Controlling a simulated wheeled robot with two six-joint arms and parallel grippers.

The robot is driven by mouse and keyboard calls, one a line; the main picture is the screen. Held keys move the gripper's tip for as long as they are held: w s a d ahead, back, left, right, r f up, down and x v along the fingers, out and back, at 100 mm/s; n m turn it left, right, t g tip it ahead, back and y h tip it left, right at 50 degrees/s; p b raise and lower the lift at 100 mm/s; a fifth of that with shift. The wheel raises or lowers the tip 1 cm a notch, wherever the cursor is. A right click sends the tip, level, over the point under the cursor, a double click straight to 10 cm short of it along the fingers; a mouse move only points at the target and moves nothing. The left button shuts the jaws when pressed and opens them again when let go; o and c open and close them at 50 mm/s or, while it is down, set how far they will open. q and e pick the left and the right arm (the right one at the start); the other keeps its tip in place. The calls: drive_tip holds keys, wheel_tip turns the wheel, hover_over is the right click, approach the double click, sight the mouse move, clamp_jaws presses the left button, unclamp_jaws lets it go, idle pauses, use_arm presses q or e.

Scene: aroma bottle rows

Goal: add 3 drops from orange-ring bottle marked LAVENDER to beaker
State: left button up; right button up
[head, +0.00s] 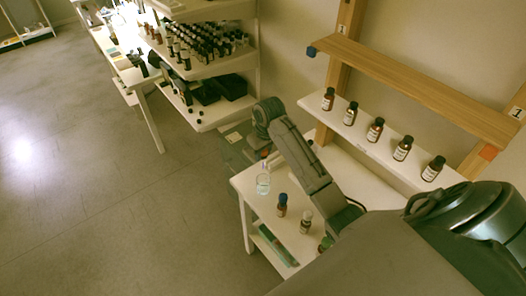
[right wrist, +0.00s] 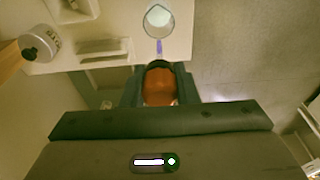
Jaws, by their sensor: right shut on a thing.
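My right gripper (right wrist: 159,88) is shut on a bottle (right wrist: 158,86), whose orange-brown round end faces the wrist camera. The bottle's ring colour and label cannot be read. The clear glass beaker (head: 263,184) stands on the white table near its left corner; it also shows in the right wrist view (right wrist: 158,20), just beyond the held bottle. A thin violet streak lies between them. In the head view my right gripper (head: 262,160) is beside and above the beaker, partly hidden by its own arm. The left gripper is not in view.
On the table (head: 366,180) stand a blue-ringed bottle (head: 282,206), a pale-ringed bottle (head: 306,222) and a green-ringed bottle (head: 325,244), close to my arm. Several brown bottles line the white shelf (head: 343,116) under a wooden rail. Racks with many bottles (head: 205,45) stand farther back.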

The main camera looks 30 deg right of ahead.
drive_tip(key=shift+f, duration=1.9)
drive_tip(key=shift+c, duration=0.5)
drive_tip(key=shift+c, duration=1.1)
drive_tip(key=o, duration=0.3)
drive_tip(key=shift+c, duration=0.2)
drive_tip(key=shift+c, duration=1.3)
drive_tip(key=o, duration=0.3)
